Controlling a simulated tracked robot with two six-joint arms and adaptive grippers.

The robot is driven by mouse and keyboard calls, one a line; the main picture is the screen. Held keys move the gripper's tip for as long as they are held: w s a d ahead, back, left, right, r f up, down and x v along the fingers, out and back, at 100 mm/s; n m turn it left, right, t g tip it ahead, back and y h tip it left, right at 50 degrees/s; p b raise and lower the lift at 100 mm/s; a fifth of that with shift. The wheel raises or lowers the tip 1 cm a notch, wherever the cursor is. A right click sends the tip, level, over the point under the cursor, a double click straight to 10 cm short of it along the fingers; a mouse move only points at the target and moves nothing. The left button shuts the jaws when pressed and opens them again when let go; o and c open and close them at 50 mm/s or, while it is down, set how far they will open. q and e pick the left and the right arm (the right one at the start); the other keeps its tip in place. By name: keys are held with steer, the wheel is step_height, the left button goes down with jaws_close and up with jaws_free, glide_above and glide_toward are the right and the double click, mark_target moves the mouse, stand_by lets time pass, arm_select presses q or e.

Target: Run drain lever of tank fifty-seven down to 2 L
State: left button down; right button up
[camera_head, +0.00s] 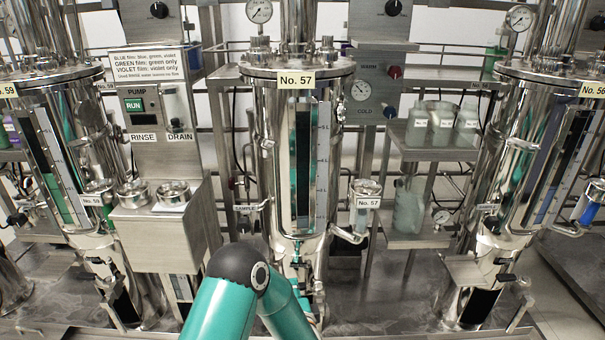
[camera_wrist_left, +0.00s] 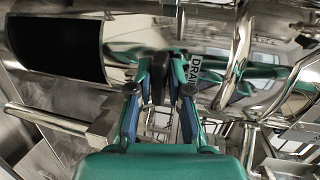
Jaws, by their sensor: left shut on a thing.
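Tank fifty-seven (camera_head: 263,165) is the shiny steel vessel in the middle of the head view, with a "No. 57" plate (camera_head: 296,80) near its top. A tall sight glass (camera_head: 303,165) with a litre scale (camera_head: 322,160) runs down its front; I cannot read the liquid level surely. In the left wrist view my left gripper (camera_wrist_left: 160,77) is shut on the dark drain lever (camera_wrist_left: 158,76), beside a "DRAIN" label (camera_wrist_left: 193,70). In the head view my teal arm hides part of the tank's foot, and the lever cannot be made out. My right gripper is not in view.
A pump box (camera_head: 144,120) with a RUN display stands left of the tank. Tank 59 (camera_head: 62,150) is at far left, tank 56 (camera_head: 530,140) at far right. A small No. 57 cup (camera_head: 366,187) sits beside the tank. Bottles (camera_head: 440,120) stand on a shelf behind.

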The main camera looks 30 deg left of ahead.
arm_select(q)
steer(key=shift+s+f, duration=0.1)
steer(key=shift+f, duration=0.2)
steer(key=m+h, duration=0.1)
steer(key=w+a+m+t+h+b, duration=0.1)
steer(key=shift+w+a+t+h, duration=0.1)
steer(key=shift+a+t+h, duration=0.05)
steer(key=shift+t+h, duration=0.2)
steer(key=shift+w+r+m+t+h, duration=0.2)
steer(key=shift+m+t+h, duration=0.2)
steer(key=shift+m, duration=0.2)
steer(key=c, duration=1.2)
jaws_free()
steer(key=shift+w+f, duration=0.1)
steer(key=shift+o, duration=0.2)
